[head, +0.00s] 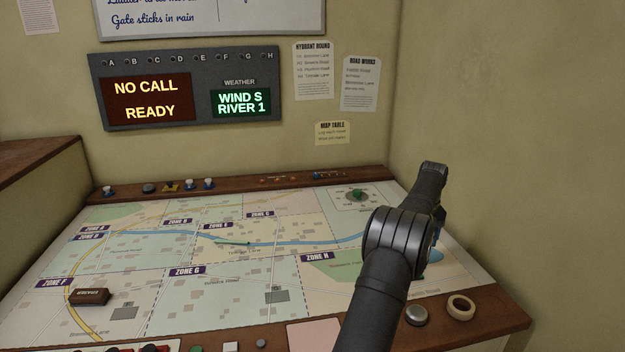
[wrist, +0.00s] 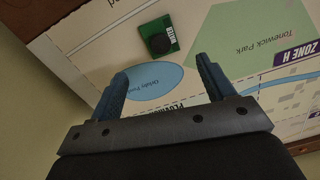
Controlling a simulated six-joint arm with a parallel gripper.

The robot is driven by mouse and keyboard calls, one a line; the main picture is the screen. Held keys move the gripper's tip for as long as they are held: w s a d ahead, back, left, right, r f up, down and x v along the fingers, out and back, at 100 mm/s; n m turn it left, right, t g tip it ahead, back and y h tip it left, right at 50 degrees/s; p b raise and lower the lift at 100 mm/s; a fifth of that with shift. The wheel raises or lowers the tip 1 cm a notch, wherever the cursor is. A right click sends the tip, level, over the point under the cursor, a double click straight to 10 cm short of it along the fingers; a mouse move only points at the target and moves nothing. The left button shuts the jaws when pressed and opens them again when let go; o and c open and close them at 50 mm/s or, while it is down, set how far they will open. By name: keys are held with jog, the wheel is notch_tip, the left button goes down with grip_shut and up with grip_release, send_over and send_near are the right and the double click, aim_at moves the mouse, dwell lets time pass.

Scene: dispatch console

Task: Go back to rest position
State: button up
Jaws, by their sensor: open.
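My arm reaches up from the front edge over the right side of the map table (head: 190,255). My gripper (wrist: 162,84) shows in the wrist view with two blue fingers spread wide and nothing between them. It hangs above the map's right part, over the blue pond (wrist: 154,80) and near Zone H. In the head view, my arm hides most of the gripper. A green square block with a black round top (wrist: 160,36) sits on the map just beyond the fingers, apart from them.
A brown eraser (head: 89,297) lies at the map's front left, and a thin green stick (head: 233,243) near the middle. A tape roll (head: 461,308) and a round button (head: 416,315) sit on the front right ledge. The wall display (head: 190,88) reads NO CALL READY. A wall stands close on the right.

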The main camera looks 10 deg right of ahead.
jog(key=f, duration=1)
jog(key=shift+a+f, duration=0.15)
jog(key=shift+a, duration=0.05)
notch_tip(320, 180, up, 2)
jog(key=shift+r, duration=1.05)
